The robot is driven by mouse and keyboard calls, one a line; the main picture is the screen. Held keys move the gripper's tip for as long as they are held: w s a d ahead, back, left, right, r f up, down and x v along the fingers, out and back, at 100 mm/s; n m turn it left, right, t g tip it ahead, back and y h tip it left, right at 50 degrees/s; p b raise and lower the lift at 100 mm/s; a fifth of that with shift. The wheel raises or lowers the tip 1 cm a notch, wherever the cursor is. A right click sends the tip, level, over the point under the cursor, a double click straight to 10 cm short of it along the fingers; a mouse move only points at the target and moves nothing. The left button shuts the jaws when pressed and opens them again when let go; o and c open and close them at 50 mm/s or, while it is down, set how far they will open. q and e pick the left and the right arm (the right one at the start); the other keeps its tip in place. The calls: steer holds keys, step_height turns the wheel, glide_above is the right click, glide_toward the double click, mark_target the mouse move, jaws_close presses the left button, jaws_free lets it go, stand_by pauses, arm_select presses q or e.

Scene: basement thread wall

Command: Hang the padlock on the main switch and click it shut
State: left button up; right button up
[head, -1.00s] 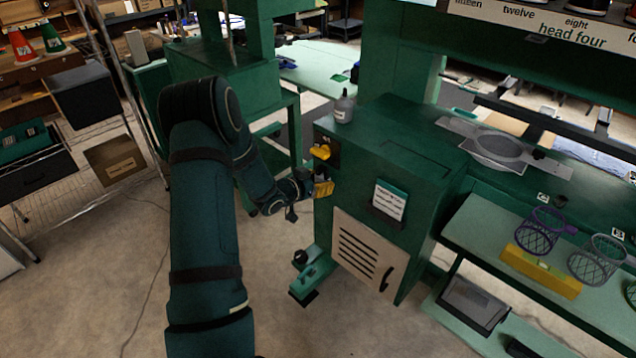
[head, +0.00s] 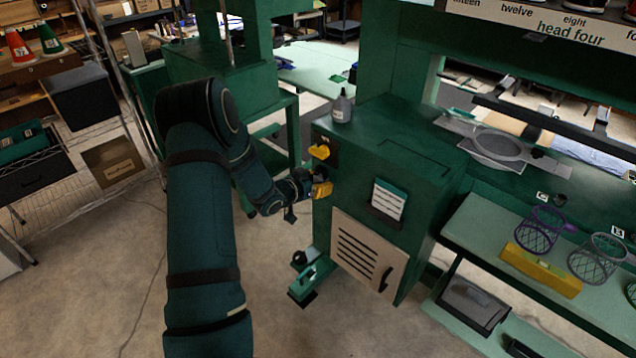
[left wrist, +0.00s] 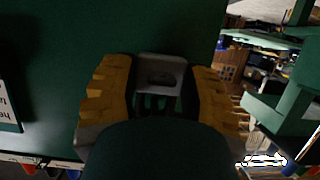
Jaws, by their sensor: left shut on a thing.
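The main switch (head: 319,152) shows as a yellow handle on a dark plate, high on the left end of the green cabinet (head: 395,150). My left gripper (head: 321,190) is just below it, close to the cabinet wall. In the left wrist view, its two orange-yellow fingers (left wrist: 162,88) stand either side of a small grey block with a dark slot, which looks like the padlock (left wrist: 162,70). The gripper is shut on it. The shackle cannot be made out. The main switch cannot be made out in the left wrist view. My right gripper is not in view.
A grey bottle (head: 342,106) stands on the cabinet top near the switch. A card holder (head: 388,200) and a vented panel (head: 366,250) are on the cabinet front. A green object (head: 308,278) is low beside it. The floor to the left is open.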

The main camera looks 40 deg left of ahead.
arm_select(q)
steer(key=o, duration=1.2)
steer(key=shift+s, duration=0.1)
steer(key=d+v, duration=0.1)
steer(key=v, duration=1)
steer(key=shift+s+a+r, duration=0.2)
steer(key=shift+s+a, duration=0.2)
steer(key=shift+a, duration=0.1)
